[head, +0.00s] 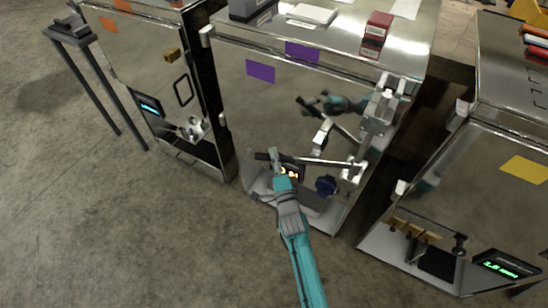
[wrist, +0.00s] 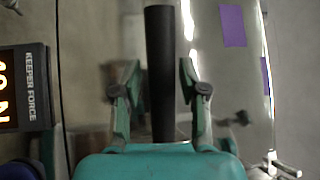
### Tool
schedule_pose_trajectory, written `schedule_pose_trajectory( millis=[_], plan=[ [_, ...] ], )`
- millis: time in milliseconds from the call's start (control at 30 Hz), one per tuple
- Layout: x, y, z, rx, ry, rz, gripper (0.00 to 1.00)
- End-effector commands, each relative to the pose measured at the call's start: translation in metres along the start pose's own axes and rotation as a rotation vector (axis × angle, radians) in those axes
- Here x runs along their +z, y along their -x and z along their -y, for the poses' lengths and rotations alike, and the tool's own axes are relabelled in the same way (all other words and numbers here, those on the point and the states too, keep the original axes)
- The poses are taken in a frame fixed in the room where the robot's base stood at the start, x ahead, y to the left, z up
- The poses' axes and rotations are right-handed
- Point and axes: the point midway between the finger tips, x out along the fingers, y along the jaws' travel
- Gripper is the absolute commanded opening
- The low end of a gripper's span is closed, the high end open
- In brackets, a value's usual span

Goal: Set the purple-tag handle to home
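The purple-tag cabinet stands in the middle of the head view, with purple tags (head: 260,71) and (head: 302,52) on its mirror-like front. Its handle is a long silver lever (head: 325,162), roughly level, running from a bracket at the right to a black grip at its left end. The black grip (wrist: 160,60) stands upright in the middle of the wrist view. My gripper (head: 281,164) is at the grip end. In the wrist view my gripper (wrist: 160,70) has its two fingers apart on either side of the grip, with a visible gap on each side.
A Keeper Force display (wrist: 22,88) with orange digits is close beside the handle. A blue knob (head: 325,185) sits below the lever. An orange-tag cabinet (head: 140,60) stands left and a yellow-tag cabinet (head: 500,150) right. Open concrete floor (head: 120,230) lies in front.

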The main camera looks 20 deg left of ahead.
Motion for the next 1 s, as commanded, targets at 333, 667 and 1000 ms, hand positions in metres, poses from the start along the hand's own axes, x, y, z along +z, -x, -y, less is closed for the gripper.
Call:
schedule_pose_trajectory(
  millis=[333, 667, 1000],
  plan=[
    [0.0, 0.001, 0.001, -0.002, 0.0, 0.001, 0.52],
    [0.0, 0.044, 0.0, 0.0, -0.001, 0.001, 0.52],
    [0.0, 0.102, 0.0, 0.0, 0.0, 0.0, 0.52]
  ],
)
